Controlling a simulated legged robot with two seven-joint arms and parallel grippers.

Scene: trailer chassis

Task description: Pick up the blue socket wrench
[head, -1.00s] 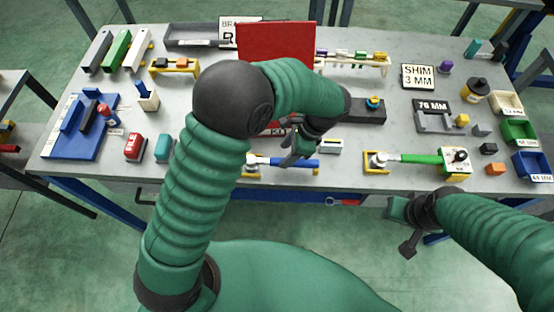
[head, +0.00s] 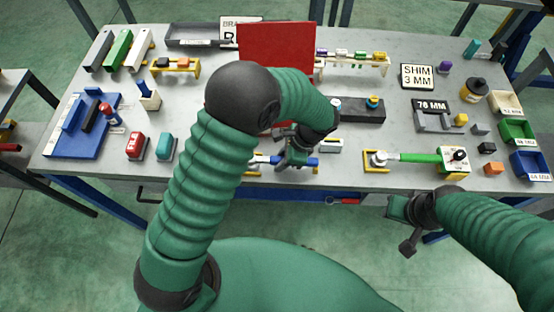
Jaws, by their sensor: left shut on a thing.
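The blue socket wrench (head: 308,162) lies along the front edge of the table, with its blue handle pointing right and its head end to the left near a yellow holder. My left gripper (head: 291,163) has come down over the handle and is shut on it; the gripper partly hides the middle of the wrench. I cannot tell whether the wrench is clear of its holder. My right gripper (head: 402,222) is in front of the table's front edge, away from the wrench; its fingers are too unclear to judge.
A green-handled wrench (head: 415,157) rests in a yellow holder to the right. A white block (head: 331,146) sits just behind the blue handle. A red panel (head: 275,50) stands behind my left arm. Red (head: 136,146) and teal (head: 166,147) blocks stand to the left.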

